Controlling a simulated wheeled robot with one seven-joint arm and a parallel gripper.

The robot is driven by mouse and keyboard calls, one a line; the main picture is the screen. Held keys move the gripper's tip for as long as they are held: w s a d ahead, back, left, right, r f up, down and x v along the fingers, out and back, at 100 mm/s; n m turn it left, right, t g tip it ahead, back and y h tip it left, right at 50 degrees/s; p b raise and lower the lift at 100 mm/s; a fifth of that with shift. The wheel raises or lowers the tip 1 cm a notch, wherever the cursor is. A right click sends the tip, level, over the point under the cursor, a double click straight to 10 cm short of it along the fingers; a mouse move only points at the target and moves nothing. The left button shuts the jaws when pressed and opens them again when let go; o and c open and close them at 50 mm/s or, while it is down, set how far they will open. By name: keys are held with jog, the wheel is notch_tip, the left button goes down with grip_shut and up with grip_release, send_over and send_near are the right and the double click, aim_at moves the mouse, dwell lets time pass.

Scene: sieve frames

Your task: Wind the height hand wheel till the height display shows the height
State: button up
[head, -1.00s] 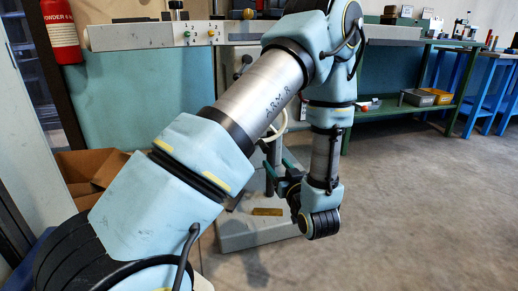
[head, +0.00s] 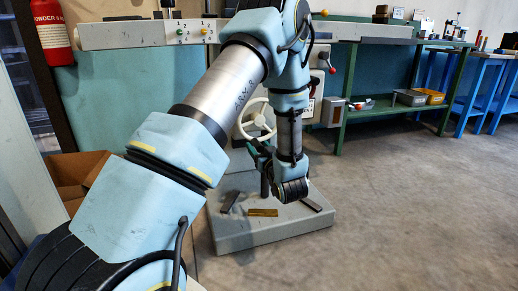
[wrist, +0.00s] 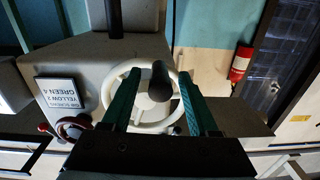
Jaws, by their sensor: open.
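The white spoked hand wheel (head: 247,113) is on the machine's column in the head view, partly hidden by my arm. In the wrist view the hand wheel (wrist: 151,113) faces me, with a dark handle knob (wrist: 160,84) sticking out toward the camera. My gripper (wrist: 160,76) is open; its two dark green fingers lie on either side of the knob in the picture. I cannot tell whether they touch it. In the head view my gripper (head: 257,152) is just below the wheel. I cannot make out a height display in either view.
A card reading yellow 2, green 4 (wrist: 60,93) and a small dark red wheel (wrist: 72,126) are beside the hand wheel. The grey machine base (head: 270,234) carries loose bars. A fire extinguisher (head: 49,27) hangs at left. Open floor (head: 400,210) lies to the right.

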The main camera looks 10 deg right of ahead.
jog(key=shift+c, duration=0.3)
grip_shut()
dwell(1.1)
